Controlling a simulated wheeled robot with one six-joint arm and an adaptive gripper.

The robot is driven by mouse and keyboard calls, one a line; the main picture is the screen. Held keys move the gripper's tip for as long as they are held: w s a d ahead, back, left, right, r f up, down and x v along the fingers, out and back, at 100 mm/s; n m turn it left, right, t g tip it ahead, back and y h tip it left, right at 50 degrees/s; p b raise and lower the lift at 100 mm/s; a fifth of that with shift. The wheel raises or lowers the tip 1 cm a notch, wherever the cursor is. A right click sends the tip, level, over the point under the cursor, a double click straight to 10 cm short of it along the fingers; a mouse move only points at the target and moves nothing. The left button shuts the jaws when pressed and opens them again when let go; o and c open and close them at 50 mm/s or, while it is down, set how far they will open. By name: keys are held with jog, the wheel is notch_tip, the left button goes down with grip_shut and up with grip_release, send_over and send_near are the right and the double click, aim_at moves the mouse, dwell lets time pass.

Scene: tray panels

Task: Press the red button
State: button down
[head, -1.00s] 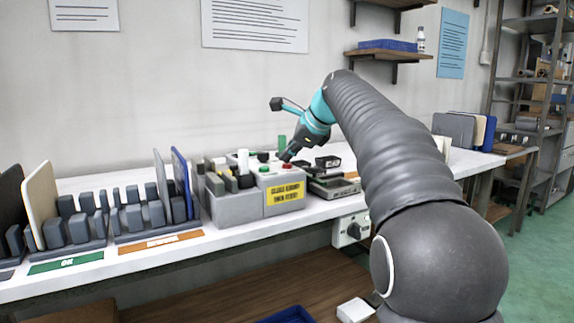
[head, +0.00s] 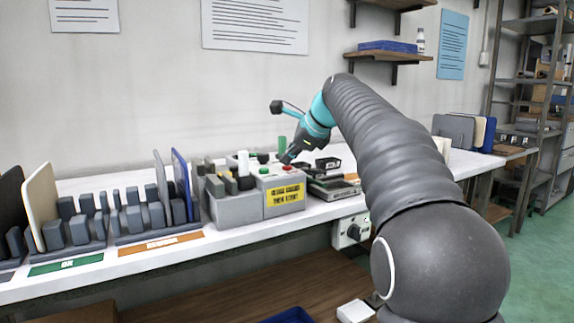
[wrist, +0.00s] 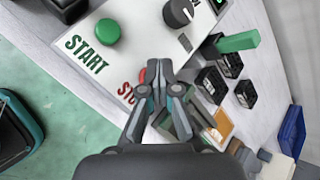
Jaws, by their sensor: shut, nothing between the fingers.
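The red button (head: 288,168) sits on top of a grey control box (head: 284,184) with a yellow label. In the wrist view the red button (wrist: 143,75) is mostly hidden behind my fingers, beside the partly covered red STOP lettering. My gripper (head: 286,160) is shut and empty, pointing down at the button from just above it; the fingertips show in the wrist view (wrist: 159,68). Whether they touch the button I cannot tell. A green button (wrist: 107,31) marked START is to the left of it, and a dark knob (wrist: 178,12) is above right.
A grey box with upright handles (head: 235,207) stands left of the control box. A dark device (head: 333,184) lies close on the right. Racks with upright panels (head: 155,215) fill the left of the bench. A green block (wrist: 238,42) shows beyond the panel.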

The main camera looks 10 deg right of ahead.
aim_at(288, 167)
jog(key=shift+r+p, duration=0.75)
jog(key=shift+p, duration=0.05)
notch_tip(288, 167, up, 3)
jog(key=p, duration=0.2)
jog(key=shift+f+p, duration=0.15)
jog(key=shift+p, duration=0.25)
jog(key=shift+r, duration=1.15)
jog(key=s+f+n+h, duration=0.1)
jog(key=s+f+n, duration=0.6)
jog(key=s, duration=0.6)
jog(key=s+f+n+g+h, duration=0.1)
jog(key=s+f+n+h, duration=0.1)
jog(key=s+f+n, duration=0.5)
jog(key=s+f+n+g+h, duration=0.1)
jog(key=s+f+n, duration=0.6)
jog(key=s+f, duration=0.7)
jog(key=s, duration=0.6)
jog(key=shift+h, duration=0.3)
jog(key=shift+a, duration=0.1)
